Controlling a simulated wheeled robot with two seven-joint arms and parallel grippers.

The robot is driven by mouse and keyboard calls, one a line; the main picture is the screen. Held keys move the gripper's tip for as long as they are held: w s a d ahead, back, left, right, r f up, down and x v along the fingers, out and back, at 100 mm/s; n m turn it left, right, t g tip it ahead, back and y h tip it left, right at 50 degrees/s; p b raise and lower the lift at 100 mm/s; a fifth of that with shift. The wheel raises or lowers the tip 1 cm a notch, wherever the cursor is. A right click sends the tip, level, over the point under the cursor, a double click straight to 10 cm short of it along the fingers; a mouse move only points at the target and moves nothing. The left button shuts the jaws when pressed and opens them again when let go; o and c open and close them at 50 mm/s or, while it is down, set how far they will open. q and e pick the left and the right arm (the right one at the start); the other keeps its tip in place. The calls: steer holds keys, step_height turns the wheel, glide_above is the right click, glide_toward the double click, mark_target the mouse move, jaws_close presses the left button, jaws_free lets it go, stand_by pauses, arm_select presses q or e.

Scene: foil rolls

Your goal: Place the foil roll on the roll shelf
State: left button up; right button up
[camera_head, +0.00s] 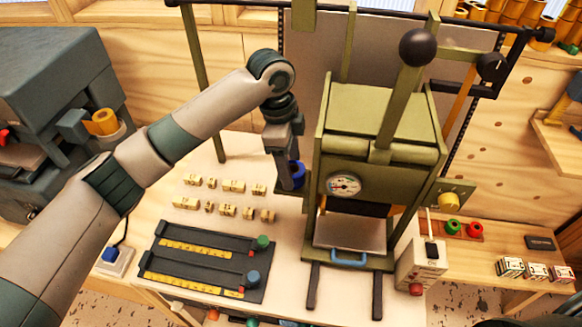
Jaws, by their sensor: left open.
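My left gripper (289,180) is open and points down just left of the green press. A blue roll-like thing (298,173) shows right beside its fingers, partly hidden by them; I cannot tell whether they touch it. Several gold and orange rolls (512,12) stand on a shelf at the top right, cut off by the picture edge. My right gripper is not in view.
The green press (383,115) with a dial and ball-ended lever fills the centre. Small brass type blocks (233,186) and a dark ruled tray (205,262) lie on the table to its left. Red and green knobs (463,228) and small boxes (537,270) are at right.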

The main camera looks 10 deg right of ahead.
arm_select(q)
step_height(320, 180, up, 11)
steer(key=a+b, duration=0.1)
steer(key=b, duration=0.3)
steer(key=shift+w+a, duration=0.25)
steer(key=shift+w, duration=0.1)
steer(key=shift+f, duration=0.1)
stand_by(0.9)
steer(key=shift+f, duration=0.1)
